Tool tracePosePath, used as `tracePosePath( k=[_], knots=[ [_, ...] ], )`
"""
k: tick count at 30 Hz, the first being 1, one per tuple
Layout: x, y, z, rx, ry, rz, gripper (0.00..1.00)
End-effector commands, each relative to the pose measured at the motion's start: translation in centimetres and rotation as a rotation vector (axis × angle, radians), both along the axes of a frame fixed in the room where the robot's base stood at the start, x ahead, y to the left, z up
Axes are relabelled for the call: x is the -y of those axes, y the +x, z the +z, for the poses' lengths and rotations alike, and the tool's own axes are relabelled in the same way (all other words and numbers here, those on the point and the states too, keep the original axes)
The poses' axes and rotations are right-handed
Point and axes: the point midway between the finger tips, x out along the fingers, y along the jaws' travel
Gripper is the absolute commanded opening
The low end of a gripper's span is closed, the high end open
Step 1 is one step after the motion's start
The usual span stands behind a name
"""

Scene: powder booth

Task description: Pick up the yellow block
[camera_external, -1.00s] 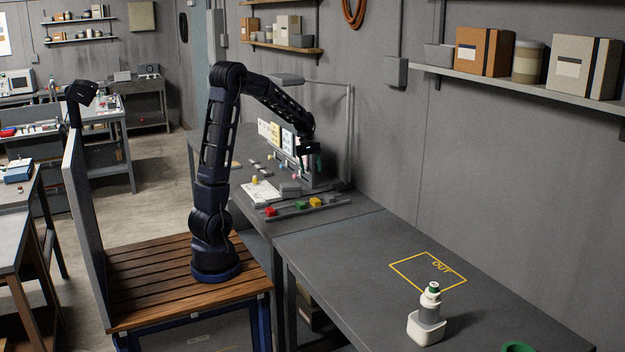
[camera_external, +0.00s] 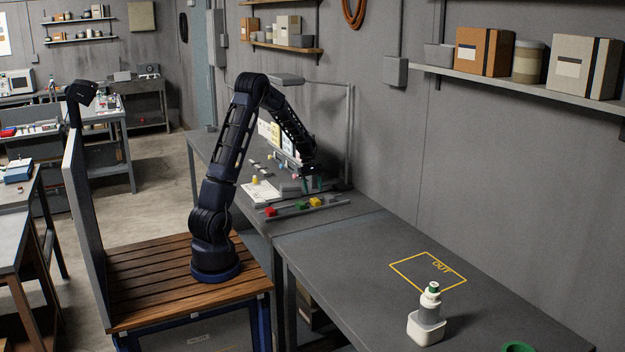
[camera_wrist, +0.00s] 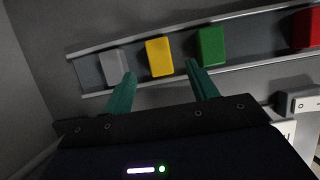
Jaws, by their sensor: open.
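The yellow block (camera_wrist: 159,57) lies in a shallow grey rail in the wrist view, between a grey block (camera_wrist: 115,65) on its left and a green block (camera_wrist: 211,47) on its right. My gripper (camera_wrist: 159,68) is open, with its two green fingers on either side of the yellow block in the picture. The left fingertip overlaps the grey block and the right one is near the green block. I cannot tell how far above the rail the fingers are. In the external view the yellow block (camera_external: 315,202) sits on the rail, just below my gripper (camera_external: 313,189).
A red block (camera_wrist: 306,28) lies farther right in the rail (camera_wrist: 265,40). A grey labelled box (camera_wrist: 297,104) is close at right. A grey wall rises behind the bench.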

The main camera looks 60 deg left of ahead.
Motion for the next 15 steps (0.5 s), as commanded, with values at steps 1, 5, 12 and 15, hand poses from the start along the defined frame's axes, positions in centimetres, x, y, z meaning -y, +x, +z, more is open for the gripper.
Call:
tracePosePath(
  k=[1, 5, 12, 15],
  knots=[
    [0.1, 0.0, -0.2, 0.000, 0.000, 0.000, 0.58],
    [0.3, 0.0, -0.7, -0.001, -0.001, 0.000, 0.58],
    [1.3, 0.0, -3.3, -0.002, -0.001, -0.001, 0.58],
    [1.8, 0.0, -4.5, -0.002, -0.002, 0.000, 0.58]
  ],
)
